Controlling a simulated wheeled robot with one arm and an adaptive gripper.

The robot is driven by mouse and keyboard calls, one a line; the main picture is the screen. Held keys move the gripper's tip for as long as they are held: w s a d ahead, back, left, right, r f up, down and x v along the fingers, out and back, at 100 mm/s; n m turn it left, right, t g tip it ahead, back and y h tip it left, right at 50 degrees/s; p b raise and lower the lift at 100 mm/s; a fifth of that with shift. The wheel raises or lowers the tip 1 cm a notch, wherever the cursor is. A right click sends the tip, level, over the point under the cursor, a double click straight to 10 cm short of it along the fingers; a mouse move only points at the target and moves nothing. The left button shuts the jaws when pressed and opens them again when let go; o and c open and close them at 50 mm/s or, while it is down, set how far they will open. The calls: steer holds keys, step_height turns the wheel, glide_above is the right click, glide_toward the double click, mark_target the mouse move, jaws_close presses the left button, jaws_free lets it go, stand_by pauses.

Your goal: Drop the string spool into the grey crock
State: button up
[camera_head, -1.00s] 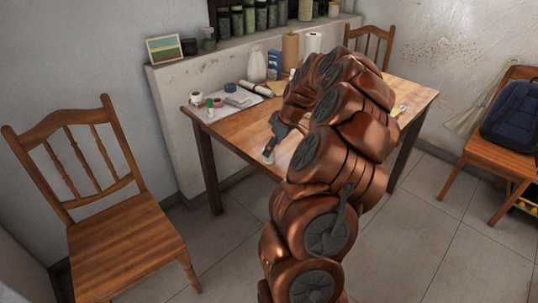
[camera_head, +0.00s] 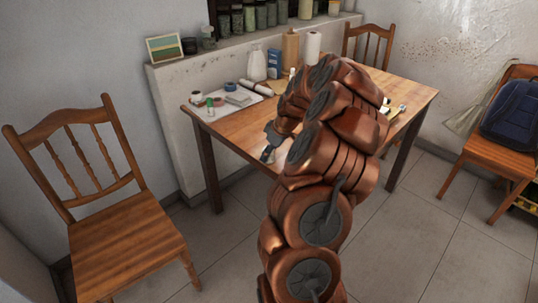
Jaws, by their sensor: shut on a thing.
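My gripper (camera_head: 268,153) is low over the table's near edge, left of my arm, with its fingers pointing down. It is shut on a small pale thing that shows only as a light patch at the fingertips. It is too small to tell if this is the string spool. I cannot make out a grey crock; my arm covers much of the middle of the table.
The wooden table (camera_head: 232,128) bears a pale board (camera_head: 247,103) with tape rolls and small items at left. A white bottle (camera_head: 257,64), a blue box (camera_head: 274,66) and upright rolls stand behind. Chairs (camera_head: 125,250) stand around; tools lie at right (camera_head: 397,110).

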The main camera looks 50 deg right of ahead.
steer(key=c, duration=0.3)
steer(key=shift+r, duration=0.1)
steer(key=shift+r+b, duration=0.35)
steer(key=shift+r, duration=1.3)
steer(key=s+a, duration=0.3)
steer(key=a, duration=0.1)
steer(key=s+a+r+b, duration=0.1)
steer(key=s+a, duration=0.2)
steer(key=a, duration=0.1)
steer(key=s+a+b, duration=0.1)
steer(key=s+a, duration=0.2)
steer(key=a, duration=0.2)
steer(key=shift+s+a+r, duration=0.1)
steer(key=shift+r, duration=0.15)
